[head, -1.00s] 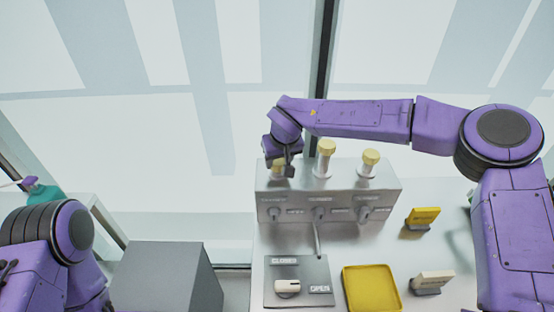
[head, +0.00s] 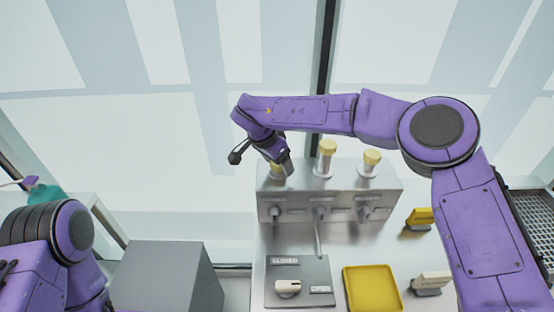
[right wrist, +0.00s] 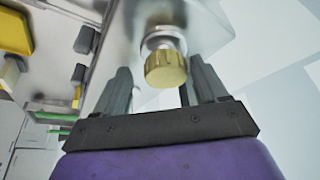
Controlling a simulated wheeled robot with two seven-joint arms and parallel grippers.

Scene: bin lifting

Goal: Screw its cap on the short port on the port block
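The grey port block (head: 330,206) stands on the bench with three ports along its top. The left port carries a yellow cap (head: 277,172), partly hidden by my right gripper (head: 284,168). This port looks the shortest. In the right wrist view the yellow ribbed cap (right wrist: 166,70) sits on a silver port between the gripper's two fingers (right wrist: 160,85). The fingers are apart, with a visible gap on the left of the cap. I cannot tell whether the cap is fully seated. My left gripper is out of view.
In front are a valve panel (head: 317,273), a yellow tray (head: 372,288), a yellow holder (head: 419,218) and a white holder (head: 432,281). A grey box (head: 165,275) stands left.

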